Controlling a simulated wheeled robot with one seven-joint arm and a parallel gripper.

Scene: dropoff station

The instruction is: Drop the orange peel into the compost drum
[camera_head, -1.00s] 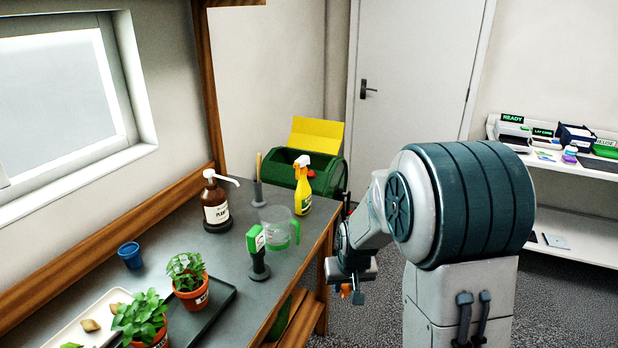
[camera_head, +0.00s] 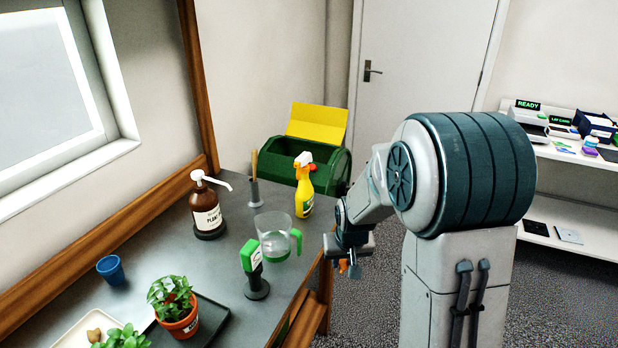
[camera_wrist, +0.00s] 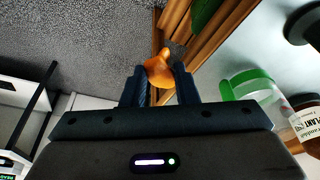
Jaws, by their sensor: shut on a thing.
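The orange peel (camera_wrist: 159,70) is a curved orange piece between the fingertips of my gripper (camera_wrist: 160,86) in the wrist view. In the head view the peel (camera_head: 343,267) shows as a small orange bit below my gripper (camera_head: 349,262), beside the bench's right edge and above the floor. The compost drum (camera_head: 337,180) is green and stands behind the far end of the bench. Its yellow lid (camera_head: 318,124) is raised.
On the bench (camera_head: 185,262) stand a yellow spray bottle (camera_head: 304,190), a clear jug (camera_head: 272,240), a green-headed tool (camera_head: 253,262), a brown pump bottle (camera_head: 206,210) and a potted plant (camera_head: 178,310). A white shelf (camera_head: 570,240) is at the right. Grey floor (camera_head: 375,300) lies clear beside the bench.

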